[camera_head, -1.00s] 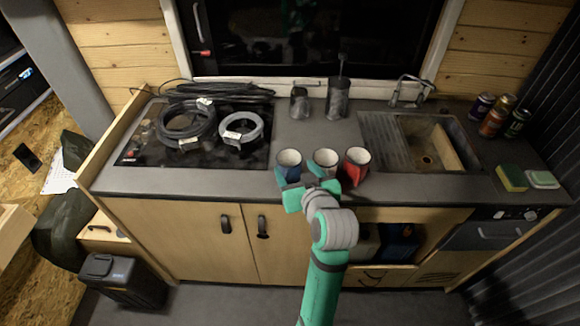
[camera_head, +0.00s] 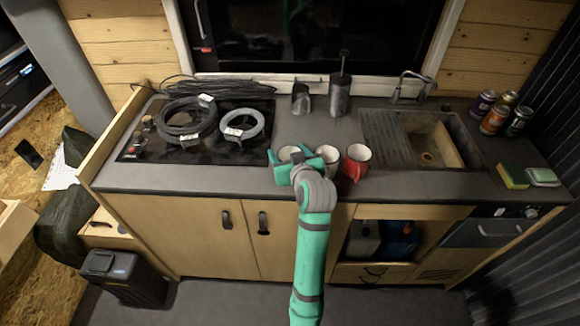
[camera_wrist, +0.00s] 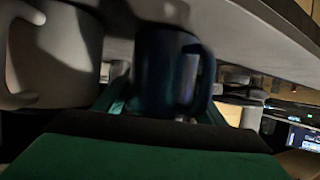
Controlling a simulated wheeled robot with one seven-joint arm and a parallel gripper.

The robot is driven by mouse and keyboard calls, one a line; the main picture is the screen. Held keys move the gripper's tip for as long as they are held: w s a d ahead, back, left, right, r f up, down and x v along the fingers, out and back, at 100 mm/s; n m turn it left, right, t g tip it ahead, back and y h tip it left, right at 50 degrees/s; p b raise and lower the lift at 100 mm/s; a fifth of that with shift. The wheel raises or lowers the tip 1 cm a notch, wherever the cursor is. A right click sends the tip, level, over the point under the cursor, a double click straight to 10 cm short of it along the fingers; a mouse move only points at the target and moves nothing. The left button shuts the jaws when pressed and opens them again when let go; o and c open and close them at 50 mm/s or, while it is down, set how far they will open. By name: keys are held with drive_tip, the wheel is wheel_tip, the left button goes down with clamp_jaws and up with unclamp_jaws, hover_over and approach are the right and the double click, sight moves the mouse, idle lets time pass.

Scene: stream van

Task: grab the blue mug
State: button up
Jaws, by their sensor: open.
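The blue mug (camera_head: 287,153) stands at the left of a row of three mugs near the counter's front edge; my gripper hides most of it in the head view. In the wrist view the dark blue mug (camera_wrist: 160,70) is straight ahead, with its handle to the right. My gripper (camera_head: 301,158) is open, and its green fingers (camera_wrist: 165,112) show at either side of the mug's near part. I cannot tell whether they touch it. A white mug (camera_head: 327,154), partly hidden by my gripper, stands close on the right; it also fills the left of the wrist view (camera_wrist: 55,60).
A red mug (camera_head: 355,162) stands right of the white one. Coiled cables (camera_head: 187,120) lie on the cooktop at left. Two dark containers (camera_head: 338,95) stand behind the mugs. A sink (camera_head: 425,140), several cans (camera_head: 495,118) and a sponge (camera_head: 513,176) are at right.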

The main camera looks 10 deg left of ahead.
drive_tip(key=c, duration=0.9)
drive_tip(key=shift+r, duration=0.1)
